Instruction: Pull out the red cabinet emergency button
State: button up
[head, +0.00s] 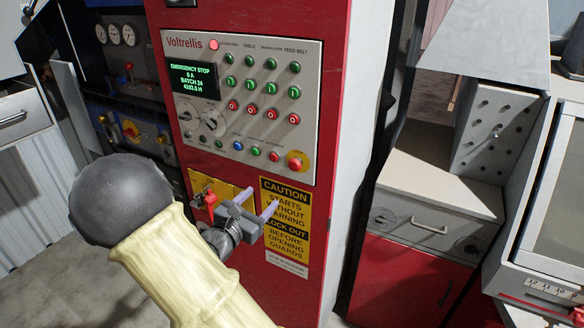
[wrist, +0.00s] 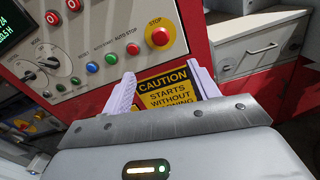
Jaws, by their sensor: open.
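The red emergency button (head: 295,163) sits on a yellow round base at the lower right corner of the grey control panel (head: 312,110) on the red cabinet. In the wrist view the same red button (wrist: 159,36), with the word STOP above it, is beyond and above my fingertips. My gripper (head: 260,204) is open and empty, below and slightly left of the button, in front of the caution sign (head: 287,225). In the wrist view the two pale fingers of my gripper (wrist: 163,88) stand apart with the sign between them. The panel's display reads EMERGENCY STOP.
Green and red buttons (head: 252,109) and knobs (head: 212,119) crowd the panel left of and above the red button. A red switch on a yellow plate (head: 209,198) is close left of my gripper. A grey-and-red machine (head: 438,199) stands to the right.

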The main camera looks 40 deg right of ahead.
aim_at(294, 168)
jog(key=shift+d, duration=0.1)
jog(key=p+x, duration=0.5)
jog(key=x, duration=1.1)
jog(key=shift+d, duration=0.3)
jog(key=shift+w+d+p, duration=0.2)
jog(key=shift+d+p, duration=0.1)
jog(key=shift+d, duration=0.05)
grip_shut()
jog(key=shift+s+f, duration=0.1)
